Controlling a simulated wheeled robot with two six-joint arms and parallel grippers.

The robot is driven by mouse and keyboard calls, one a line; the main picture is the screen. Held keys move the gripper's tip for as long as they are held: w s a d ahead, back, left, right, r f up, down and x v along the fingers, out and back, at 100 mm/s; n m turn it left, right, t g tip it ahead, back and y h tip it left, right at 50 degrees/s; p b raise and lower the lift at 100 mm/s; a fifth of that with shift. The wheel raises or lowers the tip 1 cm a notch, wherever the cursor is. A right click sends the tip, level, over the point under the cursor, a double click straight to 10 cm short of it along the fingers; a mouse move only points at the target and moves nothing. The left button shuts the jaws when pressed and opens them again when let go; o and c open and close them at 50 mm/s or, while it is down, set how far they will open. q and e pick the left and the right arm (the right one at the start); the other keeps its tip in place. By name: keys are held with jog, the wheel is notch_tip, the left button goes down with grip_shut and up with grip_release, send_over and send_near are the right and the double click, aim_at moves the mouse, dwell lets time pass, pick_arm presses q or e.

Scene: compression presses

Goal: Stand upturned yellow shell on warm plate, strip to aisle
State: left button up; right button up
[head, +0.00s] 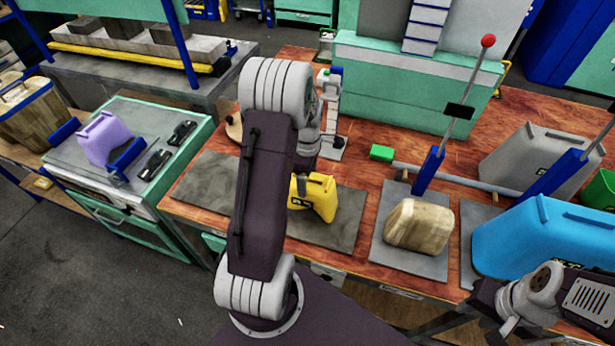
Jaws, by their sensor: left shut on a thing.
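The yellow shell (322,202) stands roughly upright on a dark grey plate (335,237) in the middle of the workbench. A dark marked strip shows low on its near left face. My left arm crosses in front of the shell's left side. My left gripper (305,170) is at the shell's upper left, shut on it, with its fingers mostly hidden by the arm. I cannot tell whether the shell's base bears fully on the plate. My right gripper (508,326) is at the lower right, in front of the bench and away from the shell; its fingers are unclear.
A wood-patterned shell (420,226) lies on another plate to the right, beside a red-knobbed lever (462,105). Blue (545,240) and grey (530,160) shells stand further right. A purple shell (103,138) sits on the left cabinet. A green block (381,152) lies behind.

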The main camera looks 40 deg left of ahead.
pick_arm(q)
jog(key=shift+f, duration=0.2)
jog(key=o, duration=2)
jog(key=shift+o, duration=0.2)
notch_tip(320, 180, up, 9)
jog(key=shift+r, duration=0.1)
